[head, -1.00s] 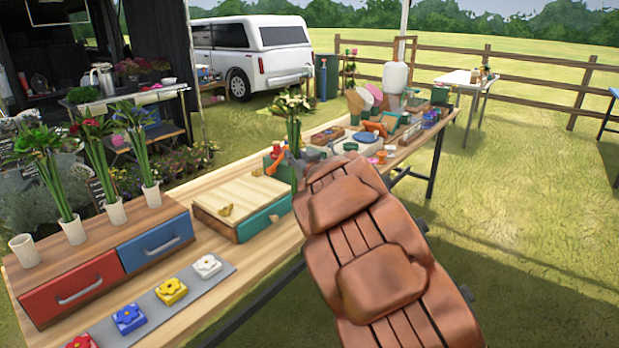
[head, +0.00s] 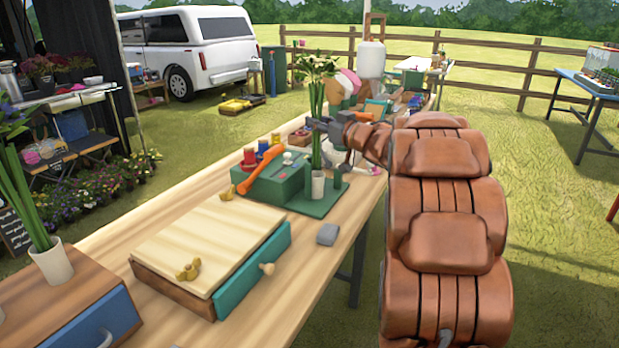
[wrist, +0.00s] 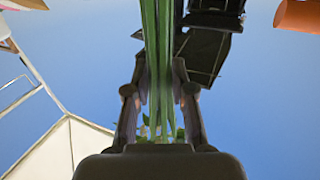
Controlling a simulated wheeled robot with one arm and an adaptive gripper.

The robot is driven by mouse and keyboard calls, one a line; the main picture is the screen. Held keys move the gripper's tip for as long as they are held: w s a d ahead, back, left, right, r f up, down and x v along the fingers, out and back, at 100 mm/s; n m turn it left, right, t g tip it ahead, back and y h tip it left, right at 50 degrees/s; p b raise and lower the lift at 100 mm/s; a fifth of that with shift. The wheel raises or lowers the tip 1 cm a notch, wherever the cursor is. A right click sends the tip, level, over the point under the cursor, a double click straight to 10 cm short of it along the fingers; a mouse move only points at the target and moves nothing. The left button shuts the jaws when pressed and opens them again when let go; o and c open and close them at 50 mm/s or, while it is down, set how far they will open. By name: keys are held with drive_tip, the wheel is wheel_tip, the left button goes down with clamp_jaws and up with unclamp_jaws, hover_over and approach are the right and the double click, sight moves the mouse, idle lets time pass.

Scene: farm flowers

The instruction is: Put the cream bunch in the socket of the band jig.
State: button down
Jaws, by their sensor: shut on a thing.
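The cream bunch (head: 317,72) stands upright in the head view, pale flowers on top and long green stems below. My gripper (head: 319,126) is shut around its stems, which also run between the fingers (wrist: 160,95) in the wrist view. The band jig (head: 275,182) is a green block on a green base plate, with an orange lever (head: 259,170) and coloured spools. A white cup (head: 318,186) stands on the plate directly below the bunch. The stems reach down to its rim; I cannot tell whether they are inside it.
A wooden box with a teal drawer (head: 250,270) lies in front of the jig, and a small grey block (head: 327,234) to its right. Another cup (head: 52,264) with green stems stands at the left. Several items crowd the table's far end.

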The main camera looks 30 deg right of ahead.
sight(319, 153)
wheel_tip(319, 153, down, 9)
drive_tip(key=shift+a+r+b, duration=0.1)
drive_tip(key=shift+b, duration=0.95)
drive_tip(key=c, duration=1)
unclamp_jaws()
drive_tip(key=shift+s, duration=0.1)
drive_tip(key=s+d+p, duration=0.1)
drive_tip(key=s+d, duration=0.1)
drive_tip(key=s, duration=0.9)
drive_tip(key=shift+s, duration=0.4)
